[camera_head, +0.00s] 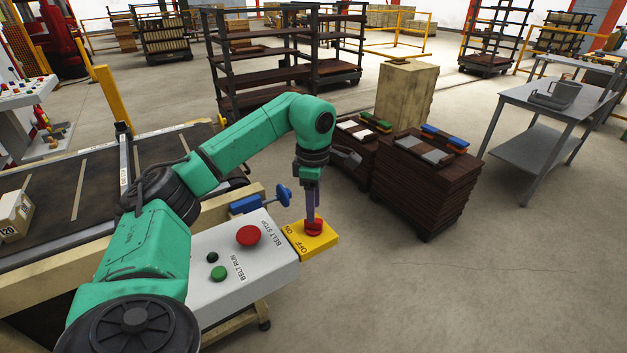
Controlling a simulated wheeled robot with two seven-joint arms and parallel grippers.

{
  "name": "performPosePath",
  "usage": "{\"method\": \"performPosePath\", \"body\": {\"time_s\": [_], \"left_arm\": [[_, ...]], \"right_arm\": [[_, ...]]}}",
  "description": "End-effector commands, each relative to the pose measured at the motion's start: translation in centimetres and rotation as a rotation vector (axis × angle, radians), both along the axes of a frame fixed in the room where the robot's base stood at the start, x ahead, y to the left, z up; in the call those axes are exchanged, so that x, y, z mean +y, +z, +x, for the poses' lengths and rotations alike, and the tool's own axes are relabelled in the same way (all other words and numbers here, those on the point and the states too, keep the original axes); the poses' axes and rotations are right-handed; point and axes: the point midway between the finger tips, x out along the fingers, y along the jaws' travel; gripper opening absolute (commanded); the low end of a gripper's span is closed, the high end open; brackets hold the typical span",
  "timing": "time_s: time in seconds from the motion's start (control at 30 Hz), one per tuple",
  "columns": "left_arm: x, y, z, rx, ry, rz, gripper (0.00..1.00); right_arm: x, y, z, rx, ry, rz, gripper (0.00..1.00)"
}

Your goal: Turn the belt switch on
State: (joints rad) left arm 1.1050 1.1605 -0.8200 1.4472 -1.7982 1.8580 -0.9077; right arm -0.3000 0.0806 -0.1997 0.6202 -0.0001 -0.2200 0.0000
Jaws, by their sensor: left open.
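The belt switch is a red knob (314,227) on a yellow plate (325,242) marked OFF and ON, at the right end of a light grey control box (272,268). My left gripper (312,215) points straight down with its fingertips at the red knob. It is open, and the fingers partly cover the knob, so its exact angle is hard to tell. Whether the fingers touch the knob cannot be told. My right gripper is not in view.
A red BELT STOP button (248,236), a green BELT RUN button (218,273) and a black button (212,257) share the box. A blue valve handle (284,195) stands just behind. The front right floor is clear.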

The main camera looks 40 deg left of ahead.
Motion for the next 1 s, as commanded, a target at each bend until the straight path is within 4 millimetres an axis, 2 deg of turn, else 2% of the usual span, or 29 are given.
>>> {"method": "performPosePath", "body": {"time_s": [0.17, 0.2, 0.33, 0.47, 1.0], "left_arm": [[-0.1, 5.5, 0.1, -0.009, -0.002, -0.002, 0.53], [0.0, 7.6, 0.1, -0.007, -0.001, 0.0, 0.53], [0.0, 10.3, 0.0, -0.005, 0.0, 0.001, 0.53], [0.0, 11.1, 0.0, -0.002, 0.0, 0.0, 0.53], [-0.1, 10.9, 0.1, -0.003, -0.002, -0.002, 0.53]], "right_arm": [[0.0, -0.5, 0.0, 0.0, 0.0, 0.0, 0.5], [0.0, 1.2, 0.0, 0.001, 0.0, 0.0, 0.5], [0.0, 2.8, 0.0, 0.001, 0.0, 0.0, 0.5], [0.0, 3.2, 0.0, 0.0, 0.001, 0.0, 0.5], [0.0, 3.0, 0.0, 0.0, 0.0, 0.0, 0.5]]}}
